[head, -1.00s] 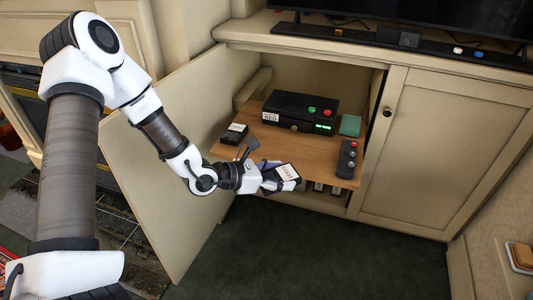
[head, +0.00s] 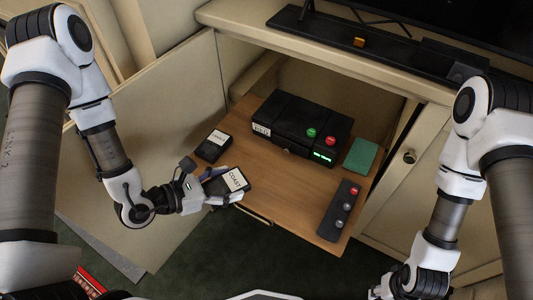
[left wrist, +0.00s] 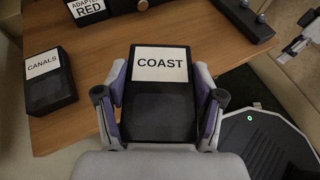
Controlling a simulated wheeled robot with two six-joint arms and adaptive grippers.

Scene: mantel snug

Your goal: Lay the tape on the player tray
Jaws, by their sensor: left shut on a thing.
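My left gripper (head: 213,190) is shut on a black tape labelled COAST (head: 236,183). The tape also shows in the left wrist view (left wrist: 160,112), between the two fingers with its label facing up. The player tray (head: 285,196) is the wooden pull-out board in the open cabinet. The held tape overlaps the tray's front left edge in the head view; I cannot tell its height above the board. My right gripper (head: 385,290) is at the bottom edge of the head view, partly cut off, and its fingers are unclear.
On the tray are a black player (head: 303,125) with an ADAPTER RED label, a CANALS tape (head: 213,146), a green block (head: 361,155) and a dark remote (head: 339,210). Bare wood lies between the CANALS tape and the remote. The open cabinet door (head: 165,100) stands left.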

